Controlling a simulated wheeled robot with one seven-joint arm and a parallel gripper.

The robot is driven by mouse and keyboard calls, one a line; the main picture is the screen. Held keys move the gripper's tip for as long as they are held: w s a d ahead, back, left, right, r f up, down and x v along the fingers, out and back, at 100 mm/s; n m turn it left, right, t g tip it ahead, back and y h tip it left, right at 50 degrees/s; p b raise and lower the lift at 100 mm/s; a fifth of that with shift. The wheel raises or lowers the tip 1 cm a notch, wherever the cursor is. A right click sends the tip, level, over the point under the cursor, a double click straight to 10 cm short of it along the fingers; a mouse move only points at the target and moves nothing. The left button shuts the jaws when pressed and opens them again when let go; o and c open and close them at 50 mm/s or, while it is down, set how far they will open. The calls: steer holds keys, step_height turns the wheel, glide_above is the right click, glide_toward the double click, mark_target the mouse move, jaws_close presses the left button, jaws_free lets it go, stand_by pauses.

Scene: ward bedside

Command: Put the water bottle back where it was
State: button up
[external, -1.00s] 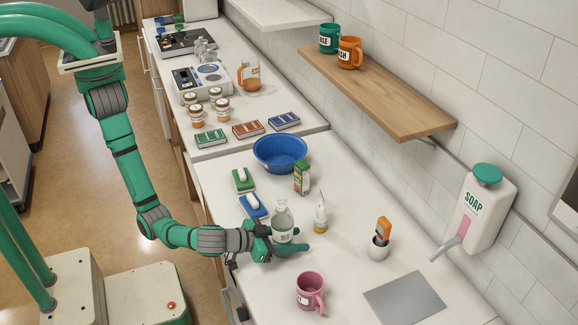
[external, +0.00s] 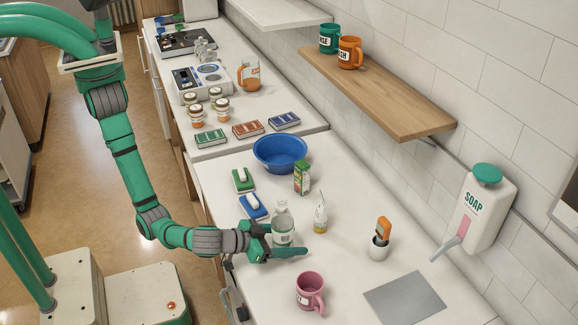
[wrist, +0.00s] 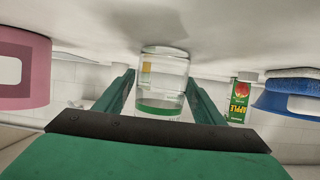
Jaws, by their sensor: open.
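The clear water bottle (external: 283,223) with a pale cap and a green-edged label stands upright on the white counter. My gripper (external: 287,241) is at the bottle, low over the counter, with its fingers spread. In the wrist view the bottle (wrist: 163,82) sits between the two green fingers of my gripper (wrist: 162,95), with a gap on each side. The wrist picture appears upside down, and the bottle's upper part is hidden there.
A pink mug (external: 310,290) stands in front of the bottle. A blue sponge block (external: 253,206), a small squeeze bottle (external: 320,215) and an apple juice carton (external: 301,178) are close behind or beside it. A grey mat (external: 404,298) lies at right.

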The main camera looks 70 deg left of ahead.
steer(key=v, duration=1)
steer(key=shift+s+r, duration=0.25)
steer(key=shift+s, duration=0.1)
